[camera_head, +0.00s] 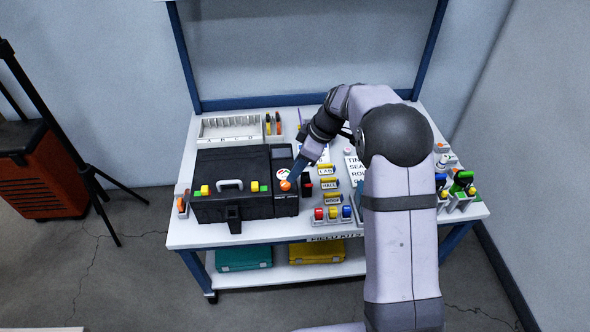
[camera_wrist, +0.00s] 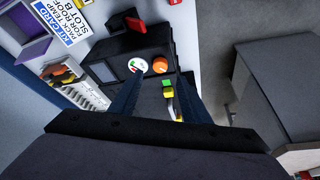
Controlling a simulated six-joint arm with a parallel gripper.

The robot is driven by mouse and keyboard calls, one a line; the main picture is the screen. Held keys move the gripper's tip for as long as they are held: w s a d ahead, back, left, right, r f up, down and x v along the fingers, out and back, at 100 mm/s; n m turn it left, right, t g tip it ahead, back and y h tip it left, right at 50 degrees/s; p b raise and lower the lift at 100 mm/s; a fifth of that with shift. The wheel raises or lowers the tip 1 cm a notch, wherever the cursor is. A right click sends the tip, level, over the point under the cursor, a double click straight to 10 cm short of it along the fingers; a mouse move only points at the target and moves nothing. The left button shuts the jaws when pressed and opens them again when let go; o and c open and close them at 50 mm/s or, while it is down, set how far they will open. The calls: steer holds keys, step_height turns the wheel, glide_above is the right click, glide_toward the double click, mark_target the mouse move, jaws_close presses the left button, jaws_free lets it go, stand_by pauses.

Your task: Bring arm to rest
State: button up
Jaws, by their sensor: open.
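My gripper (camera_head: 293,174) is open above the right part of the black case on the white table (camera_head: 265,229). In the wrist view its two dark fingers (camera_wrist: 158,92) stand apart with nothing held between them. Ahead of them is a black device with an orange knob (camera_wrist: 160,65) and a round white dial (camera_wrist: 138,64). In the head view the orange knob (camera_head: 285,186) shows just below the fingertips. I cannot tell whether a finger touches the device. My arm reaches in from the right and hides part of the table.
The black case (camera_head: 225,209) has a grey handle and yellow and green pieces on top. A labelled rack (camera_head: 230,128) stands behind it. Labelled blocks, including one marked HALL (camera_head: 330,185), stand to its right. Colored items (camera_head: 462,182) stand at the right edge. A tripod (camera_head: 85,168) is at left.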

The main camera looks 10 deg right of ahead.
stand_by(0.4)
steer(key=s+d+f+m+g+h, duration=0.2)
steer(key=s+d+f+m, duration=0.2)
steer(key=s+f+m, duration=0.6)
steer(key=s+d+r+m+g+h, duration=0.1)
steer(key=s+d+r+m, duration=0.15)
steer(key=s, duration=0.85)
steer(key=s+d+r+m+g+h, duration=0.1)
steer(key=s+r, duration=0.3)
steer(key=s, duration=0.8)
step_height(320, 180, up, 16)
steer(key=w+t+p, duration=0.2)
steer(key=p, duration=1)
steer(key=shift+w, duration=0.35)
